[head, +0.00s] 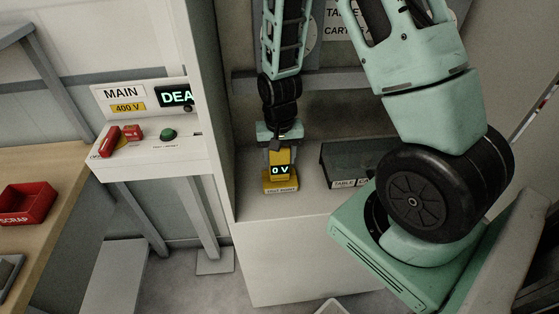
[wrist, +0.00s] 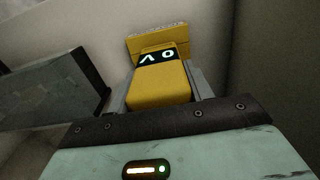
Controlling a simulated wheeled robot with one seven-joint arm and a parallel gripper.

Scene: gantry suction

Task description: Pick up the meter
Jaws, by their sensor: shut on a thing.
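The meter (head: 280,182) is yellow with a dark display reading "0 V". It stands upright on a yellow base on the pale shelf, below my gripper. In the wrist view the meter (wrist: 161,85) shows close up between the two grey fingers, with its display toward its far end. My gripper (head: 279,153) reaches down from above and is shut on the meter's upper part. In the wrist view my gripper (wrist: 158,88) has one finger on each side of the yellow body. The lettering on the base is too small to read surely.
A dark box (head: 345,165) labelled "TABLE" stands right of the meter; it also shows at left in the wrist view (wrist: 50,90). A cabinet wall rises close on the left. A "MAIN" 400 V panel (head: 140,135) and a red scrap tray (head: 27,203) are further left.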

